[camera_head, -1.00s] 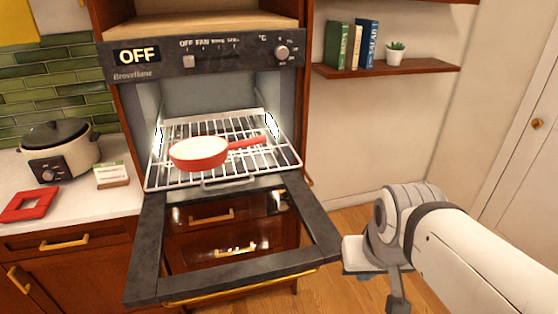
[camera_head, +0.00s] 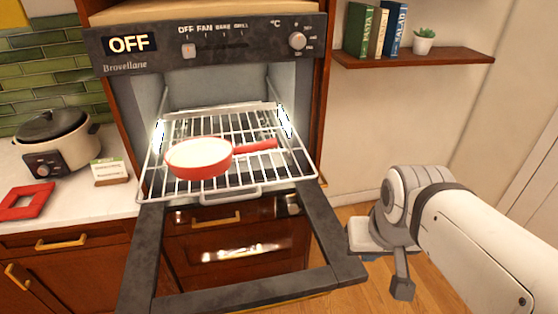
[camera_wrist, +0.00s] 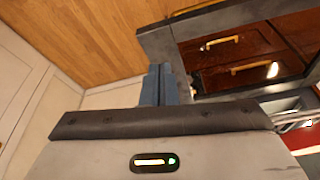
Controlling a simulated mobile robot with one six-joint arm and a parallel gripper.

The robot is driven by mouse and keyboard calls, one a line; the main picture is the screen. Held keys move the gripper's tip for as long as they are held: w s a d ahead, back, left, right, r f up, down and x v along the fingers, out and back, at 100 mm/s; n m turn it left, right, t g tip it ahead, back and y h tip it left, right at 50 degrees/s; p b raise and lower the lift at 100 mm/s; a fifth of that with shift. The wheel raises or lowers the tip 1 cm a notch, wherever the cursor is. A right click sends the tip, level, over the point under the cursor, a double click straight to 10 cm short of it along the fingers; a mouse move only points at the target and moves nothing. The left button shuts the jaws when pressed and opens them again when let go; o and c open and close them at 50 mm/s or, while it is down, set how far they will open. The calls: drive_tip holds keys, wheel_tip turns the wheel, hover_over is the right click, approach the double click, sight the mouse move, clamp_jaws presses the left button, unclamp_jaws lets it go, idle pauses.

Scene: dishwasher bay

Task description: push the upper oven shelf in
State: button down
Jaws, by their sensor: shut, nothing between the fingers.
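The upper oven shelf (camera_head: 232,193) is a white wire rack in the open oven (camera_head: 205,90). It sticks out of the cavity over the lowered door, with its front handle bar toward me. A red pan (camera_head: 198,158) with a cream inside rests on it, handle pointing right. My gripper (camera_wrist: 160,84) shows in the wrist view with its blue-grey fingers shut together and empty. It is beside the oven door, apart from the shelf. In the head view my arm is to the right of the door; the fingertips cannot be made out there.
The glass oven door (camera_head: 339,240) hangs open below the shelf, its right edge close to my arm. A counter (camera_head: 70,205) with a cooker (camera_head: 52,140) stands at left. A wall shelf (camera_head: 415,59) with books and a plant is at right. Wooden floor is free at right.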

drive_tip(key=w+a+r+n+t+y+b, duration=0.1)
drive_tip(key=w+a+r+n+y+b, duration=0.3)
drive_tip(key=n, duration=0.6)
drive_tip(key=w+a+r+n+y+b, duration=0.25)
drive_tip(key=w+a+n+b, duration=0.4)
drive_tip(key=n, duration=0.35)
drive_tip(key=w+a+f+p, duration=0.3)
drive_tip(key=w+a+f, duration=0.2)
drive_tip(key=w+f, duration=0.2)
drive_tip(key=shift+w+a+p, duration=0.2)
drive_tip(key=shift+w+p, duration=0.05)
drive_tip(key=shift+p, duration=0.1)
drive_tip(key=shift+d+h, duration=0.1)
drive_tip(key=shift+h, duration=0.15)
drive_tip(key=shift+w, duration=0.1)
